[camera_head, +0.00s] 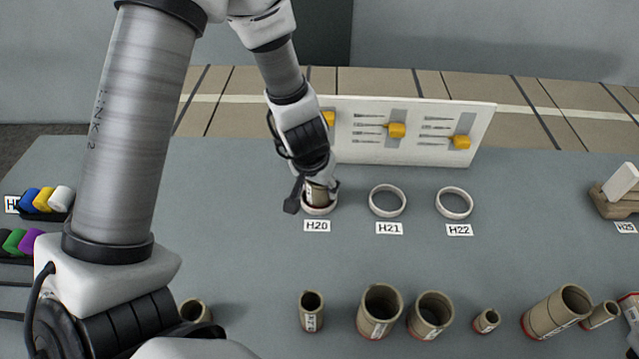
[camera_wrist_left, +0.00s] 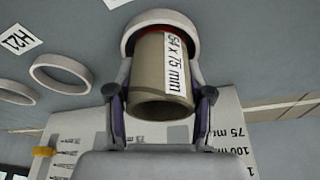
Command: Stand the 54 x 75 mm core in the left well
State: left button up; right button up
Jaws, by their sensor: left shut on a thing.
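The core (camera_head: 317,195), a brown cardboard tube labelled "54 x 75 mm", is held upright or nearly so at the left well (camera_head: 318,211), a white ring by the H20 label. My left gripper (camera_head: 320,188) is shut on the core from above. In the left wrist view the core (camera_wrist_left: 158,80) sits between the two fingers, and its red-edged far end is at or inside the white ring (camera_wrist_left: 160,17). I cannot tell whether it touches the bottom. My right gripper is not in view.
Two empty rings, H21 (camera_head: 387,201) and H22 (camera_head: 454,203), stand to the right. A white board (camera_head: 415,150) with yellow markers stands close behind. Several cardboard cores, such as a wide one (camera_head: 380,312), are along the front. The table between is clear.

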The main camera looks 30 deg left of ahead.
pick_arm(q)
jog(key=shift+f, duration=0.2)
jog(key=o, duration=1.1)
jog(key=shift+c, duration=0.2)
jog(key=v, duration=1.2)
